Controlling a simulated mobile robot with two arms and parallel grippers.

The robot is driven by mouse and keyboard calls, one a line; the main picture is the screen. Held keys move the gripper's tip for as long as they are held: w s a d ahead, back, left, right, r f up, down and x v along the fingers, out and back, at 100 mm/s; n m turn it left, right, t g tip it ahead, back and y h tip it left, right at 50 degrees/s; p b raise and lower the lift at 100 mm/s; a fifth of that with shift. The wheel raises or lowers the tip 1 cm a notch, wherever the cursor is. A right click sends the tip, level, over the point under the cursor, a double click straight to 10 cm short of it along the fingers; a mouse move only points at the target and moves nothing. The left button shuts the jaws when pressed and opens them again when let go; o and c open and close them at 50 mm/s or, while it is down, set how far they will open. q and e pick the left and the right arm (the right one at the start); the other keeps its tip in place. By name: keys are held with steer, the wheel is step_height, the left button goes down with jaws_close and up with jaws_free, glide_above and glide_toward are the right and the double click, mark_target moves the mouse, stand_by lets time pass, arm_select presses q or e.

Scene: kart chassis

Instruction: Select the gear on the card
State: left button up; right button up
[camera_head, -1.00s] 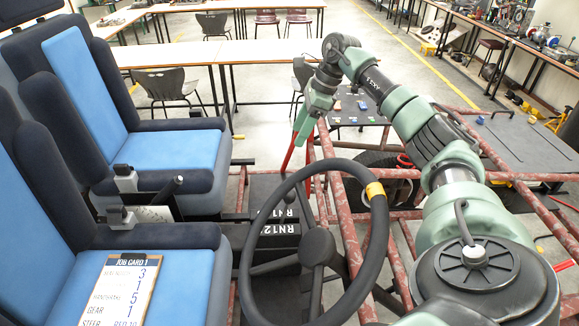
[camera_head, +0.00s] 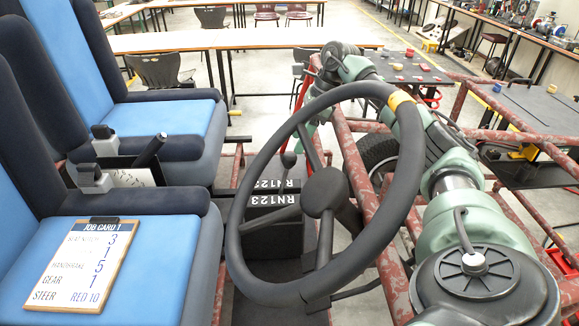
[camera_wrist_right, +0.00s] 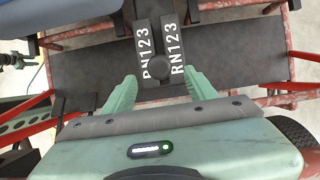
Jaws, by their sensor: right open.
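The job card (camera_head: 78,262) lies clipped to a board on the near blue seat; its GEAR row appears to read 1 and its STEER row RED 10. The gear lever's dark round knob (camera_head: 289,160) stands by the black gear box marked RN123 (camera_head: 272,208). In the right wrist view the knob (camera_wrist_right: 160,64) sits over the slot between two RN123 strips. My right gripper (camera_wrist_right: 159,82) is open, its green fingers on either side, just short of the knob. My left gripper is out of view.
The large black steering wheel (camera_head: 400,190) with a yellow mark stands between the head camera and the lever. Red rusty frame tubes (camera_head: 362,185) run along the right. Workbenches stand behind.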

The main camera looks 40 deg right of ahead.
mark_target(291, 154)
steer(key=p+x, duration=0.1)
steer(key=x, duration=0.6)
steer(key=shift+a+f, duration=0.1)
steer(key=shift+f, duration=0.15)
jaws_close()
